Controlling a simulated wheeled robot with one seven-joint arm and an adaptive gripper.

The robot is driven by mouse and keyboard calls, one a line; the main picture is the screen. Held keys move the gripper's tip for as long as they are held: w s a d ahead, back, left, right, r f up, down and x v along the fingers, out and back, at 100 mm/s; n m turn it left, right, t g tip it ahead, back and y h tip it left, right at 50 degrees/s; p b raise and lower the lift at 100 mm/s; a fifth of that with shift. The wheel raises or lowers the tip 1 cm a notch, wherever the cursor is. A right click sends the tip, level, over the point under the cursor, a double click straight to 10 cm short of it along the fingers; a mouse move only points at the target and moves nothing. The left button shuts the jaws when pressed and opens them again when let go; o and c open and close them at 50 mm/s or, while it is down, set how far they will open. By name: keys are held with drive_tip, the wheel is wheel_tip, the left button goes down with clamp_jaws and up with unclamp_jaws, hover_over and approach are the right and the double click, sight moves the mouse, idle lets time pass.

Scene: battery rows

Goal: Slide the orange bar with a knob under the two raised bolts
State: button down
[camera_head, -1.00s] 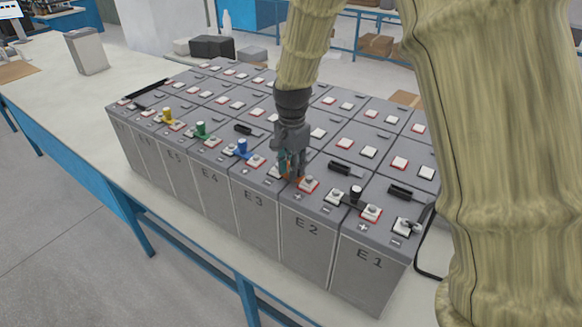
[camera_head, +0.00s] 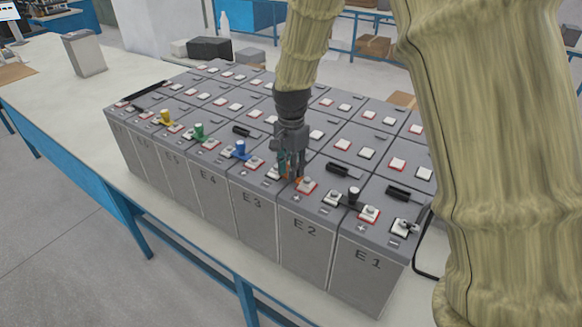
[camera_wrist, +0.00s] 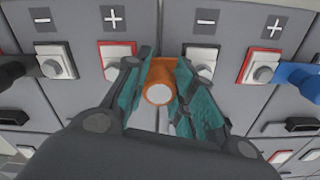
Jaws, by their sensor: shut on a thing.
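The orange bar with its round knob (camera_wrist: 159,92) is between the teal finger pads of my gripper (camera_wrist: 165,100) in the wrist view. My gripper is shut on it. The pads and fingers hide most of the bar. On its left is a red-edged terminal (camera_wrist: 117,54) marked plus, on its right a terminal (camera_wrist: 203,57) marked minus. In the head view my gripper (camera_head: 289,172) points down at the front terminals between E3 and E2. Only a sliver of orange shows there. I cannot tell whether the bar is under the bolts.
Blue (camera_head: 240,150), green (camera_head: 199,132) and yellow (camera_head: 166,118) knobbed bars sit on the front row to the left. A black knobbed bar (camera_head: 354,197) joins E2 and E1 on the right. Black handles lie on the battery tops. Bare bench (camera_head: 60,85) is free at the left.

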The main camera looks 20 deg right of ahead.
idle(0.7)
drive_tip(key=c, duration=1.1)
unclamp_jaws()
drive_tip(key=shift+w+d+f, duration=0.1)
wheel_tip(320, 180, up, 12)
drive_tip(key=shift+f, duration=0.1)
